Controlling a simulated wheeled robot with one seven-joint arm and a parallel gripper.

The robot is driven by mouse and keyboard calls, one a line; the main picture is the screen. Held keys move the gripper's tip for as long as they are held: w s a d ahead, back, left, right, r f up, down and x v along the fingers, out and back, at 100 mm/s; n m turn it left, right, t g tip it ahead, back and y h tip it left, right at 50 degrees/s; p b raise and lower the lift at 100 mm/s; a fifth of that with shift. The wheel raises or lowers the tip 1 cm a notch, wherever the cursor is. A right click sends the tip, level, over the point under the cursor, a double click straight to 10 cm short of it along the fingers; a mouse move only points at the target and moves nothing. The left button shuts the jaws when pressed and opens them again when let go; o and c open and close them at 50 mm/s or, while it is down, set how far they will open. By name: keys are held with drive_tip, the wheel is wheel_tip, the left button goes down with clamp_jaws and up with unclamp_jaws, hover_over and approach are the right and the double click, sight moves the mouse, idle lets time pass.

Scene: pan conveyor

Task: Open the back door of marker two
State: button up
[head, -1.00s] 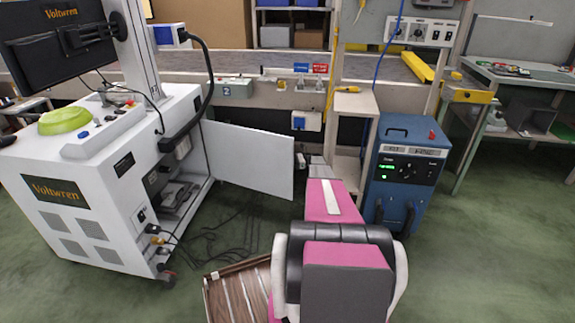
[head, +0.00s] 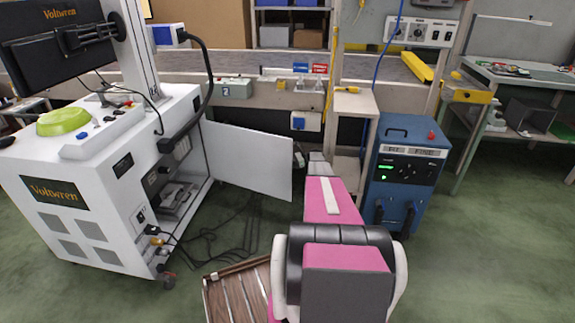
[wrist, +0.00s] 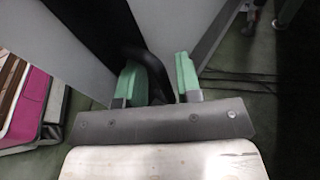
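A white cabinet marked Voltwren (head: 100,185) stands at the left in the head view, with a monitor arm above. Its white door panel (head: 250,160) stands swung out to the right, showing the cabinet's inside. I cannot read a number on the cabinet. My pink arm reaches forward, right of the door; its grey end (head: 318,165) is small there and the fingers are hidden. In the wrist view my gripper (wrist: 158,85) has its two green fingertips apart. A black curved bar (wrist: 150,72) shows between or just beyond them; I cannot tell whether they touch it.
A blue machine (head: 405,165) stands right of my arm, beside a beige stand (head: 352,130). A small box labelled 2 (head: 236,89) sits on the bench rail behind. Cables lie on the floor below the door. A slatted brown crate (head: 240,295) is at the front. Green floor is free at right.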

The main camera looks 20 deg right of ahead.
sight(289, 165)
drive_tip(key=shift+t+y, duration=0.6)
drive_tip(key=shift+y, duration=0.3)
drive_tip(key=a+r, duration=0.3)
drive_tip(key=s+a+r, duration=0.1)
drive_tip(key=a+r, duration=0.6)
drive_tip(key=r, duration=0.1)
drive_tip(key=shift+s+a, duration=0.25)
drive_tip(key=shift+a, duration=0.15)
drive_tip(key=shift+w+a+r, duration=0.1)
drive_tip(key=shift+a+r, duration=0.1)
drive_tip(key=shift+a, duration=0.1)
drive_tip(key=s+d+f+n+g+h, duration=0.1)
drive_tip(key=s+f+g+h, duration=0.2)
drive_tip(key=f, duration=0.2)
drive_tip(key=s+d+f+g+h, duration=0.1)
drive_tip(key=s+f+g+h, duration=0.15)
drive_tip(key=f, duration=0.25)
drive_tip(key=shift+h, duration=0.35)
drive_tip(key=shift+w+d+f, duration=0.1)
drive_tip(key=shift+w+d, duration=0.25)
drive_tip(key=shift+d, duration=0.75)
drive_tip(key=shift+w+d+r, duration=0.1)
drive_tip(key=shift+w+d, duration=0.3)
drive_tip(key=shift+d, duration=0.7)
drive_tip(key=shift+w+d+f, duration=0.1)
drive_tip(key=shift+w+d, duration=0.25)
drive_tip(key=shift+d, duration=0.75)
drive_tip(key=w+d, duration=0.2)
drive_tip(key=d, duration=0.4)
drive_tip(key=shift+a, duration=0.1)
